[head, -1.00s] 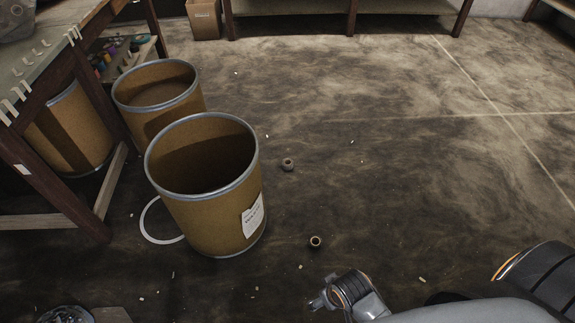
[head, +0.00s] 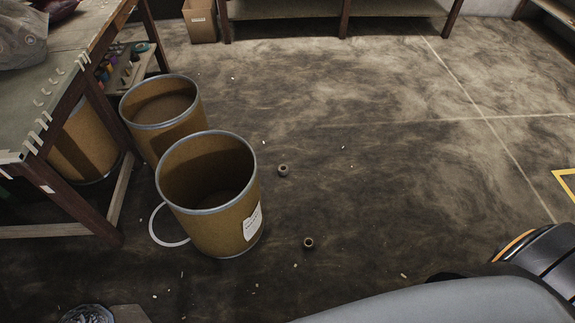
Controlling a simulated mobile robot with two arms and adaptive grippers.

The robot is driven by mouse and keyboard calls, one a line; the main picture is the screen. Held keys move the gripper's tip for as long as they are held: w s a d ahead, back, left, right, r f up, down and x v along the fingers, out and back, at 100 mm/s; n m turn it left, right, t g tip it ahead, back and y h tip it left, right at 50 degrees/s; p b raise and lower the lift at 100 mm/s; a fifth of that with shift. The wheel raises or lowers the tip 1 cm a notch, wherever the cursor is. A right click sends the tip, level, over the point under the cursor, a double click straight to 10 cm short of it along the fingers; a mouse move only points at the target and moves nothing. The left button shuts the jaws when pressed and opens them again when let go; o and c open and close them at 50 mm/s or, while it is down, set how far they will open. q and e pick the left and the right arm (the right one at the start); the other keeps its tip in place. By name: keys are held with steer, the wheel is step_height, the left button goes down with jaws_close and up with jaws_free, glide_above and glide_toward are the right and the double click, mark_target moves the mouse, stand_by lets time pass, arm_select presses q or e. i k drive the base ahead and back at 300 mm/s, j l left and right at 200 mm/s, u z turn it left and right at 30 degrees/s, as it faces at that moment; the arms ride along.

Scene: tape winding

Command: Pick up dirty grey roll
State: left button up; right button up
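Two small dirty grey-brown rolls lie on the dark floor in the head view. One roll (head: 308,243) is nearer, to the right of the front drum. The other roll (head: 283,170) is farther back. I cannot tell from their look which one the task means. Both stand free of other things, and no gripper touches them. Neither of my grippers is in view; only part of my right arm shows at the lower right.
An open cardboard drum (head: 212,235) with a metal rim stands left of the rolls, with a second drum (head: 160,100) behind it. A white ring (head: 157,236) lies beside the front drum. A workbench (head: 40,110) is at the left. The floor (head: 400,180) to the right is clear.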

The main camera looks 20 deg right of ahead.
mark_target(282, 174)
steer(key=i+l+z, duration=0.2)
steer(key=l+z, duration=0.3)
steer(key=i+l+z, duration=0.25)
steer(key=l+z, duration=0.25)
steer(key=i+l+z, duration=0.3)
steer(key=z, duration=0.15)
steer(key=i+l+z, duration=0.2)
steer(key=i, duration=0.25)
steer(key=i+l+z, duration=0.25)
steer(key=i, duration=0.2)
steer(key=i+j+u, duration=0.1)
steer(key=i+u, duration=0.15)
steer(key=u, duration=0.15)
steer(key=i+u, duration=0.35)
steer(key=i+l+u, duration=0.1)
steer(key=u, duration=0.3)
steer(key=i, duration=0.1)
